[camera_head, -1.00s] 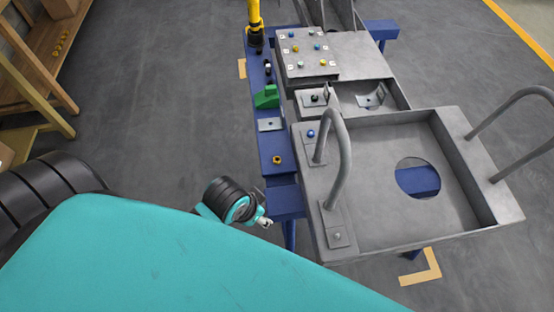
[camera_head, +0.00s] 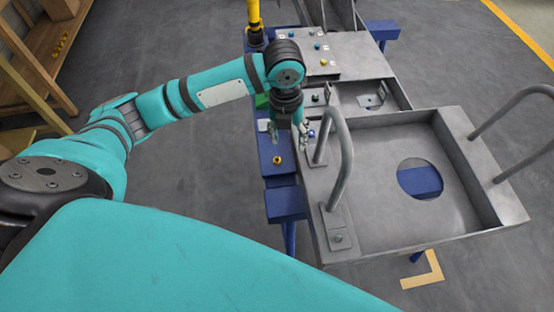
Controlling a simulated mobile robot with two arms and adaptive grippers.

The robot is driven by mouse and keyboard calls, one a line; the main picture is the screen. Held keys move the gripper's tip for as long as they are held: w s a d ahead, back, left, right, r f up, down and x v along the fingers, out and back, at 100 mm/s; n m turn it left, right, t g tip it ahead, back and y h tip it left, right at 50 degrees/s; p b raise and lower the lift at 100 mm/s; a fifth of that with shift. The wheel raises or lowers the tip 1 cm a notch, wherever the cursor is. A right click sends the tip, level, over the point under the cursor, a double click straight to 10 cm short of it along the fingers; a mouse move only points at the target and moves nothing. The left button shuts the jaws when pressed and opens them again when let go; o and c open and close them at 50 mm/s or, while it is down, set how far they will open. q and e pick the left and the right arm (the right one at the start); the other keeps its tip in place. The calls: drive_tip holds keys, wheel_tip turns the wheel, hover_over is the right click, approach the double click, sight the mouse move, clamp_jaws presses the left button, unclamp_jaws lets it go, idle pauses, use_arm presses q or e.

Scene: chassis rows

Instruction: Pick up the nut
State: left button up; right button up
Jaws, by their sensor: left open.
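A small golden nut (camera_head: 277,160) lies on the blue rail (camera_head: 279,178) left of the grey chassis. My left gripper (camera_head: 288,137) points down over the rail, just beyond the nut in the picture. Its two fingers are apart, with nothing seen between them. The nut is in plain view and appears clear of the fingers. My left wrist and gripper hide part of the rail and the parts behind. My right gripper is not in view.
The grey chassis tray (camera_head: 400,225) has a raised tubular handle (camera_head: 345,165) close to the right of my left gripper. A small blue piece (camera_head: 311,134) sits beside the fingers. A yellow-and-black tool (camera_head: 254,28) stands at the rail's far end. Wooden shelving (camera_head: 40,70) is at left.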

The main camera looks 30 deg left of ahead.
sight(277, 161)
use_arm(q)
drive_tip(key=w+a+r+m, duration=0.2)
drive_tip(key=a+r, duration=0.1)
drive_tip(key=a, duration=0.1)
drive_tip(key=shift+m+y, duration=0.3)
wheel_tip(277, 161, down, 17)
drive_tip(key=shift+f+b, duration=0.15)
drive_tip(key=shift+b, duration=0.3)
clamp_jaws()
